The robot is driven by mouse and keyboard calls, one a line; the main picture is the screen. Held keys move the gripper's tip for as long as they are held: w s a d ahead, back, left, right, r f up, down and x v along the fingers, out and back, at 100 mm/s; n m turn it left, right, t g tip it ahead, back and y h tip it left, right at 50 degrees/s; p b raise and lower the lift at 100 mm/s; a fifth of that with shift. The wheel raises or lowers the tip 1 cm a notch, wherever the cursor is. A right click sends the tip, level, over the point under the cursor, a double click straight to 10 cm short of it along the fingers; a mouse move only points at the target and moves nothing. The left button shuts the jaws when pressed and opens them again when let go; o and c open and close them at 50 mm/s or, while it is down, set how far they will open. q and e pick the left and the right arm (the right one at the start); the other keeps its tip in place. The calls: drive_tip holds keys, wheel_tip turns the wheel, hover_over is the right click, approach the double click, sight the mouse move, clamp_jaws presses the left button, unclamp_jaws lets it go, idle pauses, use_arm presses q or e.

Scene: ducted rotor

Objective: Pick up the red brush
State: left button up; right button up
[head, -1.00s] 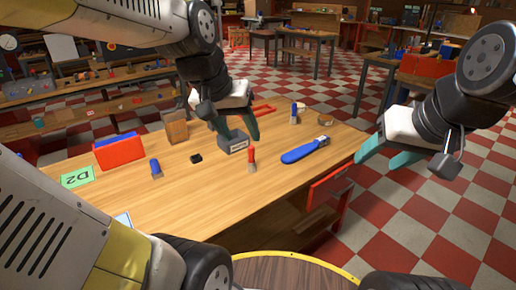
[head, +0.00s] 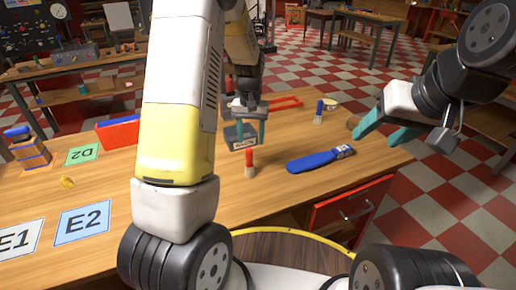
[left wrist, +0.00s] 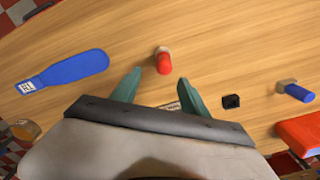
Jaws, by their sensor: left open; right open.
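The red brush (head: 249,163) stands upright on the wooden table (head: 205,240), red handle up and pale end down. In the left wrist view the red brush (left wrist: 164,62) is just beyond my fingertips, roughly in line with the gap. My left gripper (head: 247,141) is open, with teal fingers apart, above and behind the brush; it also shows in the left wrist view (left wrist: 160,78). Nothing is between its fingers that I can make out. My right gripper (head: 384,127) is open and empty beyond the table's right side.
A small black block (left wrist: 231,101) and a blue brush (left wrist: 296,91) lie near. A red bin (head: 117,131) stands left.

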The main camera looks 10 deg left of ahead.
sight(249, 152)
use_arm(q)
drive_tip(key=f, duration=0.6)
drive_tip(key=shift+s+a+f, duration=0.3)
drive_tip(key=shift+f, duration=0.1)
clamp_jaws()
